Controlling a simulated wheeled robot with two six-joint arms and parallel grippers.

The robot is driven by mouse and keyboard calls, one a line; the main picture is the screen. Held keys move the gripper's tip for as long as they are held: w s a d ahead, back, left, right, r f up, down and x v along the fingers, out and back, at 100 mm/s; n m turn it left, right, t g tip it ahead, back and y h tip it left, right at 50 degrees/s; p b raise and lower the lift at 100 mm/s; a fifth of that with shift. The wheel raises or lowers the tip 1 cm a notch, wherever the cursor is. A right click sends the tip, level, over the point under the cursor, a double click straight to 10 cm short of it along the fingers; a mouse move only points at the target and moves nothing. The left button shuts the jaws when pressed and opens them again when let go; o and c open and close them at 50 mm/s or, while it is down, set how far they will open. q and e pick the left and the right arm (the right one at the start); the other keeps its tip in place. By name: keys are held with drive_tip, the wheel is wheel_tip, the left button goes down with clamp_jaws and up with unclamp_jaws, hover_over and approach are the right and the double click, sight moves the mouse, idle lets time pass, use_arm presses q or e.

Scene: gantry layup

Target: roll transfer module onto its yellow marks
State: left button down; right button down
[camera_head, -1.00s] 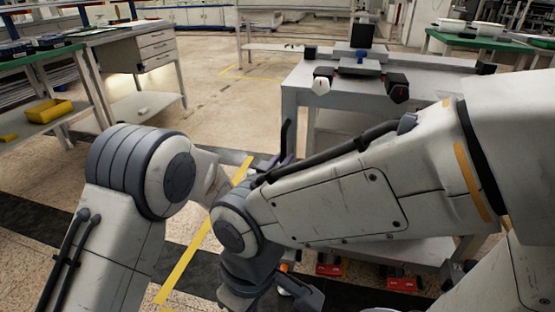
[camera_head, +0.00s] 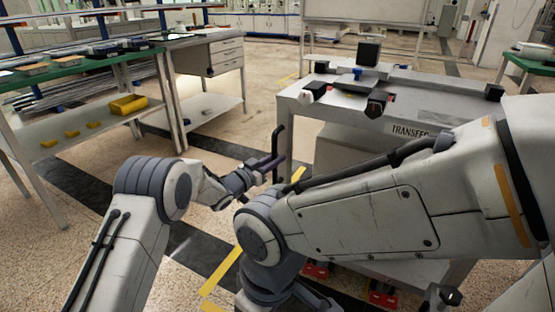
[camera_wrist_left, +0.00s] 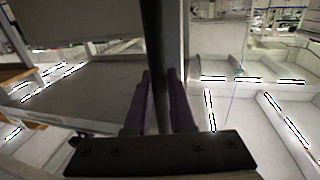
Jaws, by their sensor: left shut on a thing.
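The transfer module (camera_head: 335,110) is a grey wheeled cart in the middle right of the head view, with a label starting "TRANSFE" on its side. A dark upright handle bar (camera_head: 278,150) stands at its near left corner. My left gripper (camera_head: 268,166) is shut on this bar. In the left wrist view the bar (camera_wrist_left: 157,50) runs between the two fingers (camera_wrist_left: 159,105), and the cart's grey shelf (camera_wrist_left: 95,90) lies to the left. Yellow marks (camera_head: 222,267) show on the floor, partly hidden by my arms. My right gripper (camera_head: 315,298) is low at the bottom, mostly hidden.
A green-topped bench (camera_head: 85,68) with yellow bins below stands at left, beside a drawer bench (camera_head: 205,60). Another green table (camera_head: 530,65) is at far right. Black floor bands cross the speckled floor. Open floor lies between the left benches and the cart.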

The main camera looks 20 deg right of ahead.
use_arm(q)
drive_tip(key=shift+w+a+t, duration=0.3)
drive_tip(key=shift+w+a, duration=0.3)
drive_tip(key=shift+a, duration=0.15)
drive_tip(key=c, duration=0.8)
unclamp_jaws()
drive_tip(key=shift+a, duration=0.2)
drive_tip(key=shift+o, duration=0.2)
drive_tip(key=shift+s+d, duration=0.15)
drive_tip(key=shift+d, duration=0.05)
drive_tip(key=p+v, duration=0.3)
drive_tip(key=v, duration=0.7)
drive_tip(key=shift+a+r, duration=0.15)
drive_tip(key=shift+a, duration=0.05)
